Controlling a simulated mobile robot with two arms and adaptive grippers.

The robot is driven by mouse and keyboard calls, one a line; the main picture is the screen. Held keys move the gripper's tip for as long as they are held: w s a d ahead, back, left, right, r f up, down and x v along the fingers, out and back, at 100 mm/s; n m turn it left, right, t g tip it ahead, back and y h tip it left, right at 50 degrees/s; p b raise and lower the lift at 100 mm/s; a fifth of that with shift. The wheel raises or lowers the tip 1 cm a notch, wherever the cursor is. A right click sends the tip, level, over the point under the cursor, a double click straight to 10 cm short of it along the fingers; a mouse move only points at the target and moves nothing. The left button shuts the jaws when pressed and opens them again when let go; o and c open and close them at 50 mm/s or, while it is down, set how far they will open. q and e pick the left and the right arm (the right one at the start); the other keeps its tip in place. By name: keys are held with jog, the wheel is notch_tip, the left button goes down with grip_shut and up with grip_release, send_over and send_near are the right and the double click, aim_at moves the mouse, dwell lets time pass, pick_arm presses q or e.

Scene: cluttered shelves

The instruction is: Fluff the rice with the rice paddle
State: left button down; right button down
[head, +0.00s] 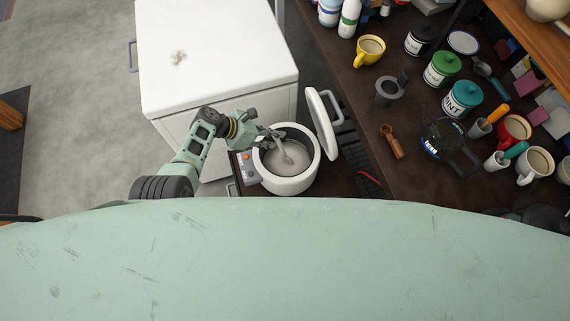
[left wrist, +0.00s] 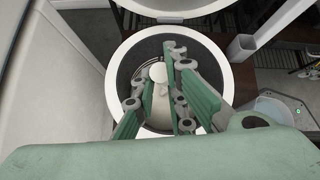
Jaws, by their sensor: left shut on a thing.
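The white rice cooker (head: 312,177) stands with its lid (head: 321,122) open, below the white cabinet's front. Pale rice (head: 281,168) lies inside the pot. My left gripper (head: 272,137) is over the pot's rim, shut on the rice paddle (head: 288,154), whose pale end reaches down into the pot. In the left wrist view, the paddle (left wrist: 159,73) shows between the green fingers of the gripper (left wrist: 165,100), over the cooker's opening (left wrist: 113,88). The fingers hide part of the paddle, and whether its tip touches the rice is unclear. My right gripper is not in view.
A white cabinet (head: 215,55) stands left of the cooker. The dark counter (head: 345,85) at the right holds a yellow mug (head: 369,50), canisters (head: 462,98), a glass carafe (head: 450,140) and several cups. A brown-handled tool (head: 391,141) lies right of the lid.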

pick_arm(q)
jog(key=a+r+p, duration=0.3)
jog(key=r+p, duration=0.8)
jog(key=r, duration=0.2)
jog(key=shift+w+r, duration=0.15)
jog(key=shift+w, duration=0.1)
dwell(0.7)
jog(key=shift+r, duration=2.5)
